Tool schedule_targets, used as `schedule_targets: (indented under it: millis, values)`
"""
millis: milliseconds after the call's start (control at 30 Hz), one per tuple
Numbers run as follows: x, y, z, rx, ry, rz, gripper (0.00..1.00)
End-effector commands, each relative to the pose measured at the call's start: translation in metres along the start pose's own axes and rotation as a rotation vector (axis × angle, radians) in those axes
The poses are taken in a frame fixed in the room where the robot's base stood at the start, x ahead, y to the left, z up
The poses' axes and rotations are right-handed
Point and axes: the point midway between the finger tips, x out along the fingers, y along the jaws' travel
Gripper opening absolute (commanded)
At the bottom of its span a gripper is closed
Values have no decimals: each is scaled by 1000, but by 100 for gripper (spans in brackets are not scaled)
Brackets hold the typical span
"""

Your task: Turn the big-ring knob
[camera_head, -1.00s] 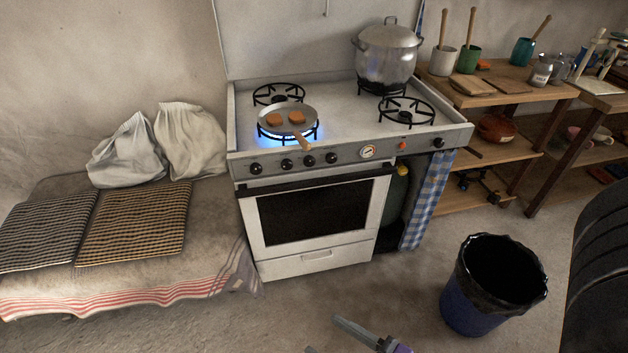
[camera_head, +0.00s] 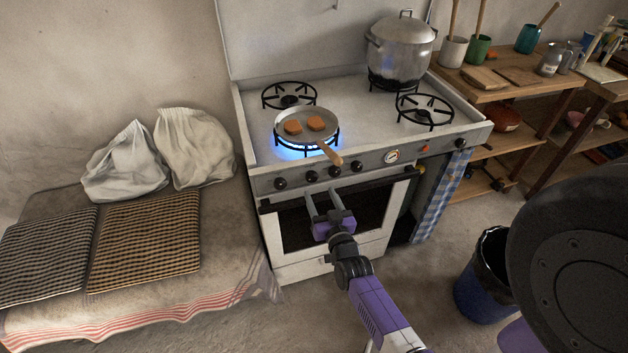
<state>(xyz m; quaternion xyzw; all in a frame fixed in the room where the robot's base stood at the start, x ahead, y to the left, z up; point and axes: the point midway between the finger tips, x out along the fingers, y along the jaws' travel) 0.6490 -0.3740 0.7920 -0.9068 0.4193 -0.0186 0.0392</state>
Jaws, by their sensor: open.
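The stove (camera_head: 365,119) has a row of dark knobs on its front panel: one at the left (camera_head: 281,183), others at the left middle (camera_head: 312,176), the middle (camera_head: 335,171) and the right middle (camera_head: 357,164). Another knob (camera_head: 460,142) sits at the far right. I cannot tell which is the big-ring knob. A blue flame (camera_head: 291,152) burns at the front left ring, under a pan (camera_head: 299,122) with two brown pieces. My gripper (camera_head: 321,191) is open and empty, its fingers pointing at the stove front just below the middle knobs. Contact cannot be told.
The pan's wooden handle (camera_head: 331,153) sticks out over the front edge above the knobs. The oven door handle (camera_head: 385,180) runs below them. A lidded pot (camera_head: 400,50) stands at the back right. A bin (camera_head: 482,280) stands at the right; a cloth-covered bench (camera_head: 220,230) at the left.

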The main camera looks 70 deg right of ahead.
Motion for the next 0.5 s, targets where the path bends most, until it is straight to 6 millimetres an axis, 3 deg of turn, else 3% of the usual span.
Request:
schedule_targets:
  millis: [300, 500]
  values:
    - [48, -1, -1, 0, 0, -2, 57]
    - [64, -1, 0, -1, -1, -1, 57]
